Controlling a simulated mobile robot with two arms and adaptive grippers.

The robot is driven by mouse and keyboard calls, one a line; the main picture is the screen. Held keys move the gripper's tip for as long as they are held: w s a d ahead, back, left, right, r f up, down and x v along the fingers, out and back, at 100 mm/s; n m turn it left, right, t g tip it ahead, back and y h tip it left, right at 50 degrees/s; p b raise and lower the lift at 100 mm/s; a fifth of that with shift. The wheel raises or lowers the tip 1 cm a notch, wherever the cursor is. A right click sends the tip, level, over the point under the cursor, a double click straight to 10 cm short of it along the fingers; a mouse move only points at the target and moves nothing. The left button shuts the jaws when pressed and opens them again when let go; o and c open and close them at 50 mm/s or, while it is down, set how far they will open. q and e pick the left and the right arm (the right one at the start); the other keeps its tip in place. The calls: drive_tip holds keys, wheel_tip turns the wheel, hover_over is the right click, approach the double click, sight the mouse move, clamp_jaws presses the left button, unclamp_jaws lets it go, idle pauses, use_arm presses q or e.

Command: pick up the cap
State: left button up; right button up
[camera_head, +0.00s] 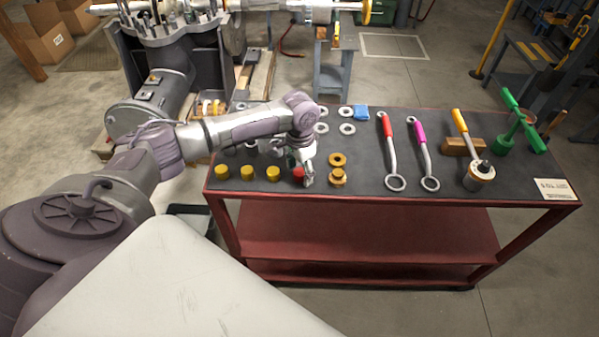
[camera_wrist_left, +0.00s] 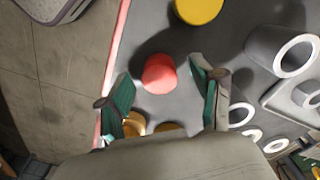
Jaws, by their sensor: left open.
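A red cap (camera_head: 298,173) stands near the front edge of the dark table top, at the right end of a row of yellow caps (camera_head: 247,172). My left gripper (camera_head: 306,179) is right at the red cap in the head view and partly covers it. In the left wrist view the red cap (camera_wrist_left: 159,74) shows whole, between and a little beyond the two open green-lined fingers. The fingers hold nothing; I cannot tell their exact height over the cap. A yellow cap (camera_wrist_left: 199,8) shows at the top of that view. My right gripper is not in view.
Brass rings (camera_head: 338,160) lie just right of the gripper. Metal rings (camera_head: 347,129) and a blue block (camera_head: 361,112) lie behind. Wrenches with red (camera_head: 387,127) and magenta (camera_head: 419,133) handles lie further right.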

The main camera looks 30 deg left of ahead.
use_arm(q)
drive_tip(key=shift+f, duration=0.15)
drive_tip(key=shift+c, duration=0.2)
drive_tip(key=c, duration=0.8)
